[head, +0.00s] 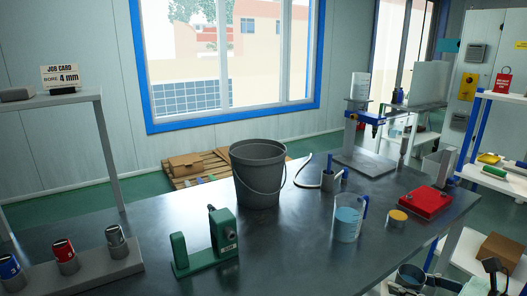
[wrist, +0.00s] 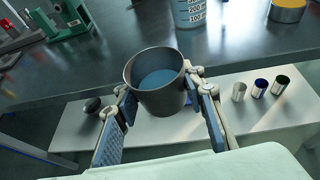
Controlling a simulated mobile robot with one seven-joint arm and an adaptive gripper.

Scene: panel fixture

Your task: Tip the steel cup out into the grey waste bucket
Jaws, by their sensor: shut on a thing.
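The steel cup (wrist: 150,98) is between the two fingers of my gripper (wrist: 164,92), which is shut on it. The cup looks upright and blue liquid shows inside it. In the head view the cup (head: 408,277) is at the lower right, off the front right edge of the bench, with my gripper (head: 432,281) partly cut off by the frame. The grey waste bucket (head: 258,178) stands upright on the bench, well to the left of and beyond the cup. Its inside bottom is hidden, and the wrist view does not show it.
On the bench (head: 290,250), a measuring jug (head: 347,222) with blue liquid and a yellow-topped tin (head: 396,219) stand between cup and bucket. A green fixture (head: 212,242) stands left of the bucket. A pale shelf (wrist: 75,135) with several small cans lies below the cup.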

